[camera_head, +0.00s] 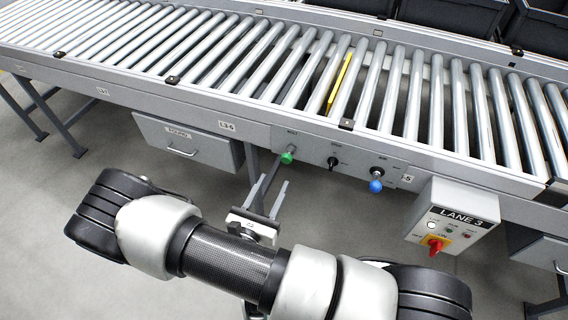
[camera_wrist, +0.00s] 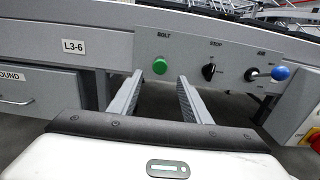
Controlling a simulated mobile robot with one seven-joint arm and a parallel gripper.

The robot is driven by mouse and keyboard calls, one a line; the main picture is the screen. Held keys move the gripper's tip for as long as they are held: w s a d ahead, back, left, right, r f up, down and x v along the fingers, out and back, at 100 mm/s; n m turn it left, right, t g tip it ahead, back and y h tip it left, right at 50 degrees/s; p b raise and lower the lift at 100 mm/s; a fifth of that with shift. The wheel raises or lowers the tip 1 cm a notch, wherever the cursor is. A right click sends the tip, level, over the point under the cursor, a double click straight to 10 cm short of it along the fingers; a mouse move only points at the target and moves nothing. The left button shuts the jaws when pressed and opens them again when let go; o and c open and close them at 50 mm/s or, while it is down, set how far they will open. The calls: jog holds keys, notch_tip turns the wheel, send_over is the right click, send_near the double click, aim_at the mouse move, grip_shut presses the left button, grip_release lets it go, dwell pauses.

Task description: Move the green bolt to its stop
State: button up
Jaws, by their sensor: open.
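The green bolt (camera_head: 287,157) is a round green knob on the conveyor's grey side rail. It also shows in the wrist view (camera_wrist: 160,66), under a label reading BOLT. My gripper (camera_head: 269,184) is open and empty, below the green bolt in the head view. In the wrist view my gripper (camera_wrist: 160,76) has its two fingers spread, with the green bolt just past and between their tips. No contact shows. A black knob (camera_wrist: 209,71) sits right of the bolt, under a label reading STOP. The bolt's shaft is hard to make out.
A blue-balled lever (camera_head: 376,185) sticks out right of the black knob. A grey drawer unit (camera_head: 188,143) hangs left, under the roller conveyor (camera_head: 250,60). A yellow strip (camera_head: 339,82) lies among the rollers.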

aim_at(285, 160)
jog(key=b+x, duration=0.1)
jog(key=x, duration=0.8)
jog(key=shift+w, duration=0.1)
jog(key=c, duration=1)
jog(key=v, duration=0.2)
jog(key=shift+s+a+p, duration=0.1)
jog(key=shift+s+p, duration=0.2)
jog(key=shift+c, duration=0.2)
jog(key=shift+s+f, duration=0.15)
jog(key=shift+s, duration=0.15)
jog(key=o, duration=1)
jog(key=shift+a, duration=0.1)
jog(key=shift+o, duration=0.2)
jog(key=shift+s, duration=0.1)
jog(key=p+v, duration=0.1)
jog(key=v, duration=1.6)
jog(key=shift+s+p, duration=0.15)
jog(key=shift+p, duration=0.2)
